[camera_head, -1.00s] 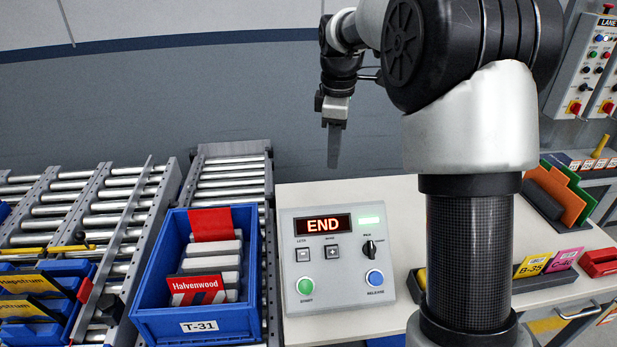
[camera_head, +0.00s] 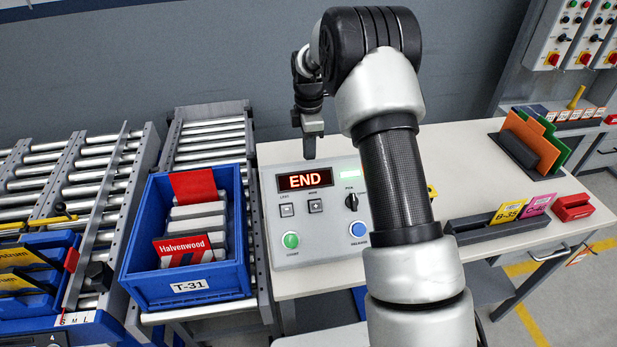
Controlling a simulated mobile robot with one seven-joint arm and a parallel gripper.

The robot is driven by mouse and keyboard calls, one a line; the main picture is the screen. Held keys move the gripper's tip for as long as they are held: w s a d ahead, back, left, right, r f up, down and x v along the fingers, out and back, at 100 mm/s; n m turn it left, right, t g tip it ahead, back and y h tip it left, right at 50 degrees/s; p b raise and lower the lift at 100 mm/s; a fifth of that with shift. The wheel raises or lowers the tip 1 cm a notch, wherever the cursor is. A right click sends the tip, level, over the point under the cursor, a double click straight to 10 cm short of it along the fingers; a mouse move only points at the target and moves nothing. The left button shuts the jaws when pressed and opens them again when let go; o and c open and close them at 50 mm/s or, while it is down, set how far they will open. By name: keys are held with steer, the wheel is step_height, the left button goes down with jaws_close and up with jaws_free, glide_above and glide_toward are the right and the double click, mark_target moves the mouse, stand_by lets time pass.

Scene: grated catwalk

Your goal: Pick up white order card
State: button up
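I cannot pick out a plain white order card in view. A row of small white cards with orange marks (camera_head: 582,114) stands on the rack at the back right; they are too small to read. A dark holder (camera_head: 480,232) on the bench carries a yellow B-35 card (camera_head: 510,211) and a pink C-40 card (camera_head: 540,203). My gripper (camera_head: 309,153) points down above the back edge of the control box, apart from all cards. It shows edge-on, so its opening is hidden.
A control box (camera_head: 328,235) with an END display sits on the white bench (camera_head: 450,165). Left of it, a blue T-31 tote (camera_head: 190,287) holds pale boxes and a red Halvenwood card (camera_head: 185,248). Orange and green panels (camera_head: 535,145) stand at back right.

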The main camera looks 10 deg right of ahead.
steer(key=shift+w+f+p, duration=0.15)
steer(key=shift+f+p, duration=0.05)
steer(key=shift+f, duration=1.35)
steer(key=shift+w+f+p, duration=0.1)
steer(key=shift+f+p, duration=0.1)
steer(key=shift+f, duration=1.3)
jaws_close()
